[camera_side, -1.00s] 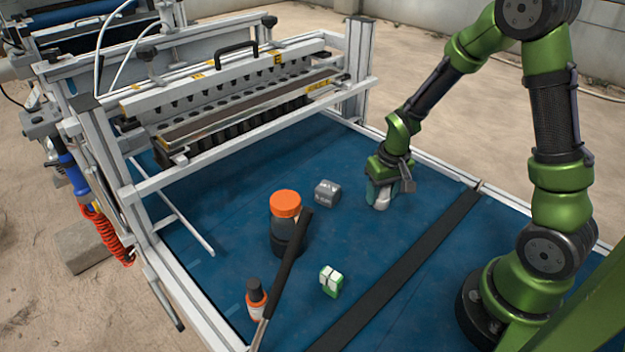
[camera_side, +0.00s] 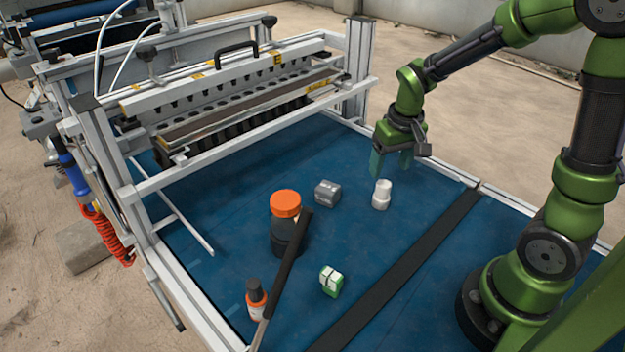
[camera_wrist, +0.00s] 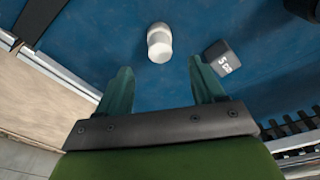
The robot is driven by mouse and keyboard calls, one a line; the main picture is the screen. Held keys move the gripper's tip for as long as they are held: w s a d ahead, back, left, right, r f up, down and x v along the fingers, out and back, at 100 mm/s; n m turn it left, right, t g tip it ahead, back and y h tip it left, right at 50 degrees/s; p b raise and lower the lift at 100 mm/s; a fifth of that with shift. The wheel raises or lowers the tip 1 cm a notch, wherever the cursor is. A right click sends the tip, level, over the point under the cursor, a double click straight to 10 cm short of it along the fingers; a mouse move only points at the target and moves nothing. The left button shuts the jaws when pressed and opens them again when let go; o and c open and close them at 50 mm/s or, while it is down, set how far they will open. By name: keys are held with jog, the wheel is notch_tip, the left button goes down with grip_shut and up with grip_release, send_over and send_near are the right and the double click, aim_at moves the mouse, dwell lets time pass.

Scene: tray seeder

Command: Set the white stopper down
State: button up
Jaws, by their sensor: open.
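The white stopper (camera_side: 381,195) stands upright on the blue table surface, to the right of a grey block. My gripper (camera_side: 391,165) is above and slightly behind it, open and empty, with clear space between the fingers and the stopper. In the wrist view the stopper (camera_wrist: 159,41) lies beyond the fingertips of my open gripper (camera_wrist: 160,78), touching neither finger.
The grey block (camera_side: 327,192) sits left of the stopper; it also shows in the wrist view (camera_wrist: 222,58). The seeder frame (camera_side: 250,135) is at back left.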

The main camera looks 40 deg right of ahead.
notch_tip(320, 180, up, 2)
jog(key=shift+s+r, duration=0.1)
jog(key=shift+s, duration=0.05)
jog(key=s+a+r+t+y, duration=0.2)
jog(key=s+a+r+t, duration=0.3)
jog(key=s+a+r, duration=0.4)
notch_tip(320, 180, up, 2)
jog(key=shift+a+r+t+y, duration=0.3)
jog(key=shift+a+y, duration=0.1)
jog(key=shift+a, duration=0.55)
